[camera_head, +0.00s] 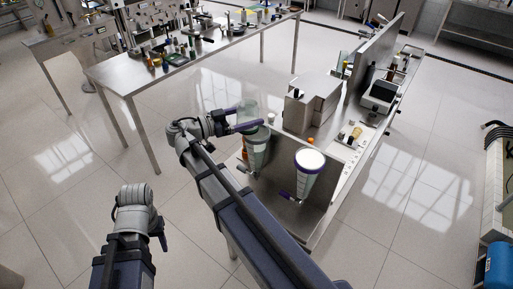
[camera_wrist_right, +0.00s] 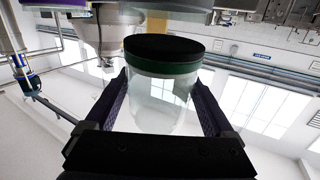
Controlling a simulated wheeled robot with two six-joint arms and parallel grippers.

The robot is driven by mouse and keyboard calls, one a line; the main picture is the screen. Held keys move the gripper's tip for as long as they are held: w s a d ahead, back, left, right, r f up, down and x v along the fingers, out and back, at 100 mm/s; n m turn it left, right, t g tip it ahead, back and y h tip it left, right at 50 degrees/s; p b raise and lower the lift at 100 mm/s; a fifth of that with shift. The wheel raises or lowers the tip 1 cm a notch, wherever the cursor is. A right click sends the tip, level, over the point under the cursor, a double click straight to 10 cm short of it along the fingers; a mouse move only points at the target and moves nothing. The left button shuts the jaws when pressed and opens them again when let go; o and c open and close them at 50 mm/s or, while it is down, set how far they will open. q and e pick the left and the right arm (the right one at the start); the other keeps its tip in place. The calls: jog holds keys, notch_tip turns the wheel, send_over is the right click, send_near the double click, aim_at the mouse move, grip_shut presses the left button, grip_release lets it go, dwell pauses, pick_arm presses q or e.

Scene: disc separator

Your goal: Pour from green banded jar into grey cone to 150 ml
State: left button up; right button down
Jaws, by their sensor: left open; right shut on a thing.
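The green banded jar (camera_wrist_right: 165,95) is clear glass with a green band and a black end. In the right wrist view it sits between the two fingers of my right gripper (camera_wrist_right: 160,110), which is shut on it. In the head view the jar (camera_head: 248,107) is held close above a cone-shaped vessel (camera_head: 257,152), likely the grey cone. Its level marks and fill are too small to read. A second cone with a purple rim (camera_head: 310,170) and a white top stands to its right. My left gripper (camera_head: 163,241) is open and empty, far from both cones, at the lower left.
A long table (camera_head: 190,62) with many small items is at the back left. Open floor lies between.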

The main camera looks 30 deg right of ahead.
aim_at(240, 108)
jog(key=shift+r, duration=0.1)
notch_tip(240, 108, up, 4)
jog(key=p, duration=0.4)
jog(key=shift+f+b, duration=0.3)
jog(key=shift+b, duration=0.2)
jog(key=shift+h, duration=0.3)
jog(key=shift+r, duration=0.2)
jog(key=shift+f, duration=0.1)
